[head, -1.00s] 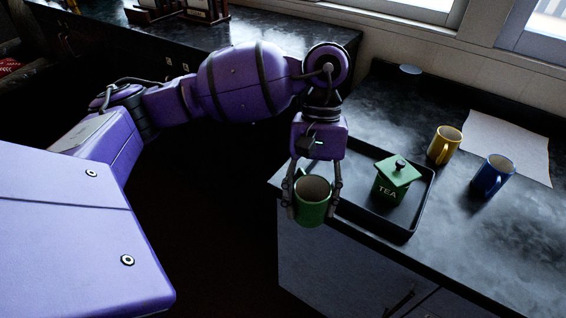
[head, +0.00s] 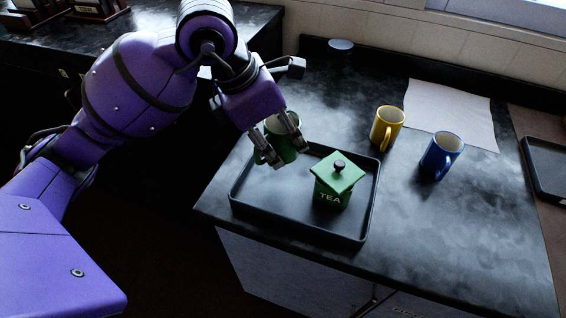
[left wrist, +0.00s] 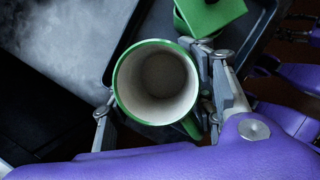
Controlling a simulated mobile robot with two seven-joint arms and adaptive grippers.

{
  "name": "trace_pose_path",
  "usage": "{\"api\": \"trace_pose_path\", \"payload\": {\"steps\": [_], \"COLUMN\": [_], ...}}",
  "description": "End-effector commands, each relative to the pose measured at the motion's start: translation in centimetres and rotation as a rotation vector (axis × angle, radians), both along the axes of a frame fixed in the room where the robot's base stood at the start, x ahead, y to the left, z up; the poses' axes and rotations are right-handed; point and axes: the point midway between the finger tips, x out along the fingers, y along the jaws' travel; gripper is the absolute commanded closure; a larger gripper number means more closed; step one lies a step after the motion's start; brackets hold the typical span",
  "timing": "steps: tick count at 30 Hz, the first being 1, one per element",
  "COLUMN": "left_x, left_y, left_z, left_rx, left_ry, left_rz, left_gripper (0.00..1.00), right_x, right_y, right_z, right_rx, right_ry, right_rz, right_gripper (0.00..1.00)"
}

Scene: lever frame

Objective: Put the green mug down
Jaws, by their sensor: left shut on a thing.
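The green mug (head: 284,146) is upright in my left gripper (head: 279,152), over the back left part of the black tray (head: 268,205). The gripper is shut on it, with fingers on either side. In the left wrist view the mug (left wrist: 157,83) shows from above, with an empty pale inside, between the fingers of the gripper (left wrist: 160,108). I cannot tell whether its base touches the tray. A green tea canister (head: 335,182) with a lid stands on the right part of the tray.
A yellow mug (head: 386,127) and a blue mug (head: 440,155) stand on the dark counter right of the tray. A white sheet (head: 452,110) lies behind them. Another dark tray (head: 548,165) is at the far right. The tray's front left floor is bare.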

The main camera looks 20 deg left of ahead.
Motion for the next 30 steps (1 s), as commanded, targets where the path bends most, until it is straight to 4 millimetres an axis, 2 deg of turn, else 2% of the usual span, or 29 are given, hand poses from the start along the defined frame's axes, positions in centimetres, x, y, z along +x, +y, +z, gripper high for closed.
{"api": "trace_pose_path", "payload": {"steps": [1, 4, 11, 17, 29, 30], "left_x": [-0.1, -0.2, -0.1, -0.2, -0.1, -0.1], "left_y": [0.0, 0.0, 0.0, 0.1, 0.1, 0.1], "left_z": [-1.2, -3.0, -4.9, -7.6, -8.4, -8.3], "left_rx": [-0.001, -0.001, 0.0, 0.0, 0.002, 0.002], "left_ry": [0.007, 0.007, 0.006, 0.008, 0.005, 0.006], "left_rz": [0.0, -0.001, -0.003, -0.002, -0.003, -0.004], "left_gripper": [0.85, 0.85, 0.85, 0.85, 0.85, 0.46], "right_x": [-0.1, -0.2, -0.2, -0.2, -0.1, 0.0], "right_y": [0.0, 0.0, 0.0, 0.0, 0.1, 0.1], "right_z": [-0.1, -0.1, -0.1, -0.2, -0.4, -0.3], "right_rx": [0.0, 0.0, 0.0, 0.0, 0.0, 0.001], "right_ry": [0.002, 0.004, 0.004, 0.003, 0.003, 0.001], "right_rz": [0.0, 0.0, 0.0, 0.0, 0.001, 0.002], "right_gripper": [0.6, 0.6, 0.6, 0.6, 0.6, 0.6]}}
